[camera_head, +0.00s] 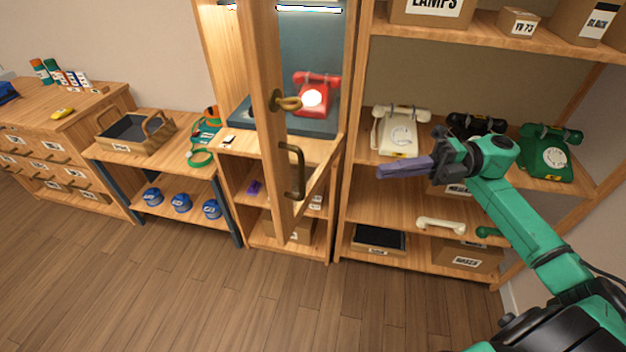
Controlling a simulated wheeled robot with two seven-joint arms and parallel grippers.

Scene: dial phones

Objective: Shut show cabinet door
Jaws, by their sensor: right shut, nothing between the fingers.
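The show cabinet (351,75) is a tall wooden case in the middle of the head view, with a lit blue inside. A red dial phone (316,92) stands in it. Its wood-framed door (268,55) is open and sticks out toward me, seen nearly edge-on. The door carries a brass knob (285,103) and a dark bar handle (293,172). My right gripper (384,169) is shut and empty, pointing left in front of the right shelves, to the right of the door and apart from it. My left gripper is not in view.
Right shelves hold a cream phone (402,135), a black phone (474,125), a green phone (546,155) and boxes. A low bench (178,141) with a wooden tray (134,133) stands left of the cabinet. The wooden floor (190,290) in front is clear.

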